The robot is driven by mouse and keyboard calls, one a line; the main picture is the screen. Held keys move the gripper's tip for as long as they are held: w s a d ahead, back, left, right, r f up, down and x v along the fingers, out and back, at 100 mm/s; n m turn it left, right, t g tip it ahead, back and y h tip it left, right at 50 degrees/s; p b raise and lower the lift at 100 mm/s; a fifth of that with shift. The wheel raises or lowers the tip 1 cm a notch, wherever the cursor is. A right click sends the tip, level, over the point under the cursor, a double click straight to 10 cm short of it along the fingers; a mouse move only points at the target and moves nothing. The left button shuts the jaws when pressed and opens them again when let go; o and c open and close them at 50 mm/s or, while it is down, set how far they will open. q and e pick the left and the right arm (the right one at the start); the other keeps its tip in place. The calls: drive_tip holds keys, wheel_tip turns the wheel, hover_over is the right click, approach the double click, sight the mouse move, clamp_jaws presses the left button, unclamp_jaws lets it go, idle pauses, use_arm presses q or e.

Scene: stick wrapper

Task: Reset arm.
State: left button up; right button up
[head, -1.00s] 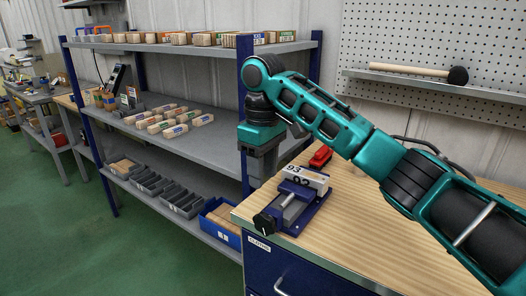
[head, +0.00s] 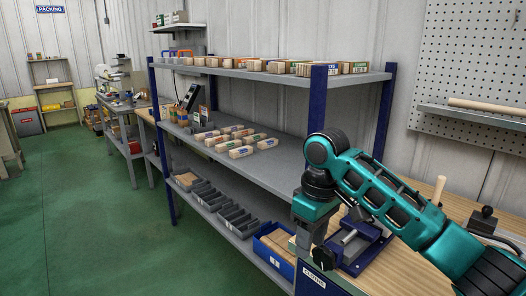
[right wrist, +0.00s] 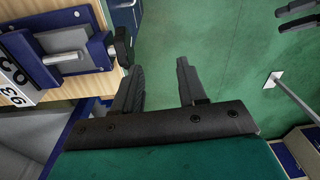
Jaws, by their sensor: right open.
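My right arm reaches in from the right in the head view, bent at the elbow, with its right gripper (head: 306,245) hanging down beside the workbench corner. In the right wrist view the two dark fingers of this gripper (right wrist: 161,68) are apart. Only green floor shows between them, so it is open and empty. The blue vise (head: 360,244) on the bench is close to the gripper and partly covered by my arm. It also shows in the right wrist view (right wrist: 85,52), left of the fingers and apart from them. My left gripper is not seen in the head view.
The wooden workbench (head: 405,262) lies at the right. A grey shelf rack (head: 275,165) with wooden blocks and bins stands behind the gripper. A blue bin (head: 274,248) is on its low shelf. Green floor (head: 90,230) is free at the left. Dark finger-like shapes (right wrist: 298,15) edge the wrist view, unclear.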

drive_tip(key=s+a+f+m+t+y, duration=0.2)
drive_tip(key=s+a+f+y, duration=0.1)
drive_tip(key=s+f, duration=1.15)
drive_tip(key=s+d+f+m+t+h, duration=0.1)
drive_tip(key=s+d+m+h, duration=0.1)
drive_tip(key=s+d, duration=0.45)
drive_tip(key=s+d+f+m+h, duration=0.1)
drive_tip(key=s+d+f+m, duration=0.15)
drive_tip(key=s+d, duration=0.35)
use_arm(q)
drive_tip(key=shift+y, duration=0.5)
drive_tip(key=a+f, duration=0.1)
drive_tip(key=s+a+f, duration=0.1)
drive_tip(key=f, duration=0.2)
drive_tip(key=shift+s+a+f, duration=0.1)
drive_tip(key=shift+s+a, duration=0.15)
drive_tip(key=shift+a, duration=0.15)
use_arm(e)
drive_tip(key=w+a+f+t+y, duration=0.1)
drive_tip(key=w+a+f+t, duration=0.3)
drive_tip(key=w+f+t, duration=0.2)
wheel_tip(320, 180, down, 2)
drive_tip(key=shift+t, duration=0.8)
